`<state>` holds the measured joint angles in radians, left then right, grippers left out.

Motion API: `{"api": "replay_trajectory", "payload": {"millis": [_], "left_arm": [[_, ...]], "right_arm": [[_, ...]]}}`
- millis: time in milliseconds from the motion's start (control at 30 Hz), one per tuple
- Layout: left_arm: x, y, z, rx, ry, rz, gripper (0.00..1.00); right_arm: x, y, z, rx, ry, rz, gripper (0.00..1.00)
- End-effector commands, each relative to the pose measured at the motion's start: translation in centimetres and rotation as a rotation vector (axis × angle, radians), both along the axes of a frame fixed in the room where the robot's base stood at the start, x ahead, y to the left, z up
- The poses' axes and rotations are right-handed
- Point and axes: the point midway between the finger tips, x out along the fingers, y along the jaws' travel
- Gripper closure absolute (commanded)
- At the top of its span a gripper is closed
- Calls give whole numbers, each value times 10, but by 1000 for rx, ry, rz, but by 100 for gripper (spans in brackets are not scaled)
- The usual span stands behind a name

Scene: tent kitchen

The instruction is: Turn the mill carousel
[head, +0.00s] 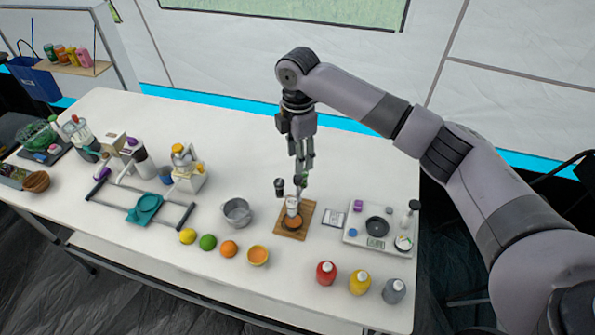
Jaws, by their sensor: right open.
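A wooden board (308,213) lies on the white table, right of the middle. On it stands a small group that looks like the mill carousel, with a white upright piece (292,205) and an orange-brown round base (292,223). A dark mill-like piece (279,187) stands at the board's back left edge. My right gripper (300,180) points down from above, right at the top of the white piece. Its jaws are open. I cannot tell whether it touches the piece. My left gripper is not in view.
A metal pot (237,211) stands left of the board. A tray with a scale (378,228) is to the right. The table behind the board is clear.

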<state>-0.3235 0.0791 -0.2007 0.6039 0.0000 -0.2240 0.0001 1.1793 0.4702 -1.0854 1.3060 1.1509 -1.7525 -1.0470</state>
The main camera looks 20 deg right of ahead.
Motion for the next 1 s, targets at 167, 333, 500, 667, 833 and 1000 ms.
{"api": "replay_trajectory", "payload": {"millis": [167,333,500,667,833,1000], "left_arm": [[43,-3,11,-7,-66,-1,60],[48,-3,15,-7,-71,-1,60],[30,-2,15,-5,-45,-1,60],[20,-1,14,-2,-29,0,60],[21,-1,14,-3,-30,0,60],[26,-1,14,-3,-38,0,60]], "right_arm": [[-1,0,-36,-2,3,-1,59],[-1,1,-61,0,2,0,59],[-1,1,-73,0,0,0,59],[0,0,-75,0,-1,0,59],[0,0,-75,0,-1,0,61],[0,0,-74,0,-1,0,73]]}}
